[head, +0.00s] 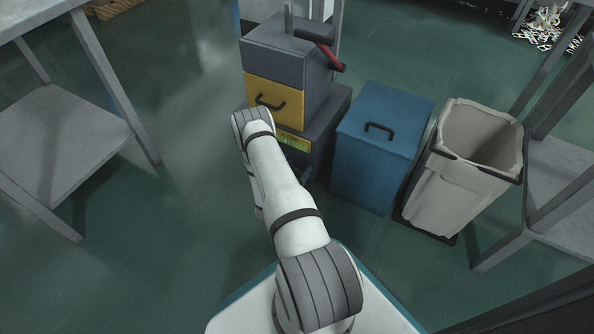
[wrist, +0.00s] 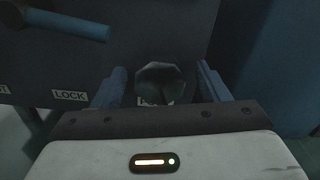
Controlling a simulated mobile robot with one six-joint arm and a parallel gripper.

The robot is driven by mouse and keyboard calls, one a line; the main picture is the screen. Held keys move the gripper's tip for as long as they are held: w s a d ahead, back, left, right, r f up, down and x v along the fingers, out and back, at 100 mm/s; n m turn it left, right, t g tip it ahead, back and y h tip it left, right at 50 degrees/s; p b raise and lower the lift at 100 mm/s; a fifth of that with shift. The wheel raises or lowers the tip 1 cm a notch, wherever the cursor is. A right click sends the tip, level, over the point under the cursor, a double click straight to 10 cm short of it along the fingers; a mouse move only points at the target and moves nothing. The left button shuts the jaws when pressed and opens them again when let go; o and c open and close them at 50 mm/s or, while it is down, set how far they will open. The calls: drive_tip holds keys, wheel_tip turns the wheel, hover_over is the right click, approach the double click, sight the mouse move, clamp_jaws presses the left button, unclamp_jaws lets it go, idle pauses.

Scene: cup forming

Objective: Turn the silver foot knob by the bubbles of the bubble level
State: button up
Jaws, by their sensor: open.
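In the wrist view a dark grey, faceted round knob (wrist: 160,82) stands out from the grey machine face. My gripper (wrist: 161,70) is open, with one blue finger on each side of the knob. Gaps show between the knob and both fingers; I cannot tell whether it lies fully between the fingertips in depth. A white label below the knob is mostly hidden by it. In the head view my arm reaches to the low front of the grey machine (head: 290,55), and my gripper and the knob are hidden there. I can make out no bubble level in either view.
A LOCK label (wrist: 70,96) and a blue lever (wrist: 68,26) are left of the knob. A yellow drawer (head: 275,97) is in the machine. A blue box (head: 375,150) and a beige bin (head: 460,165) stand to its right. Open floor lies left.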

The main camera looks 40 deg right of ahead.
drive_tip(key=shift+c, duration=0.6)
drive_tip(key=c, duration=0.9)
drive_tip(key=shift+m, duration=0.4)
drive_tip(key=m, duration=0.3)
drive_tip(key=shift+s+m+p, duration=0.1)
drive_tip(key=shift+m+p, duration=0.2)
drive_tip(key=m, duration=0.4)
drive_tip(key=shift+m+p, duration=0.3)
drive_tip(key=m, duration=0.4)
drive_tip(key=shift+p, duration=0.3)
drive_tip(key=shift+s+f+m, duration=0.1)
drive_tip(key=shift+m, duration=1.8)
